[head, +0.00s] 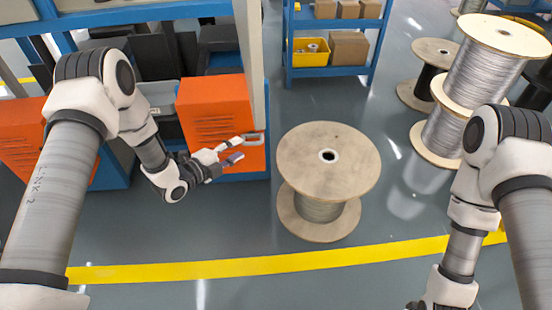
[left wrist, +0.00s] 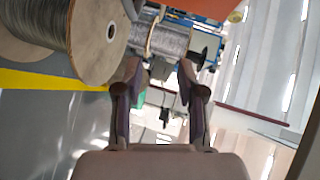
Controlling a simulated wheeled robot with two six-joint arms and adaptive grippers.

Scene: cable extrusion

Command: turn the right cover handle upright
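The right cover (head: 212,112) is an orange louvred box on the blue machine in the head view. Its grey handle (head: 253,139) is a small loop lying roughly level at the cover's lower right edge. My left gripper (head: 238,149) is open, with its fingertips close to the handle's left end. I cannot tell whether they touch it. In the left wrist view my left gripper (left wrist: 158,75) has its two fingers apart with nothing seen held between them, and the handle is not seen there. My right gripper's fingers are below the head view's lower edge.
A wooden cable spool (head: 328,160) stands on the floor just right of the machine. Another orange cover (head: 25,135) is at the far left. Stacked wire spools (head: 480,80) stand at the right. A blue shelf (head: 335,22) is behind. Grey floor is clear around the yellow line (head: 250,266).

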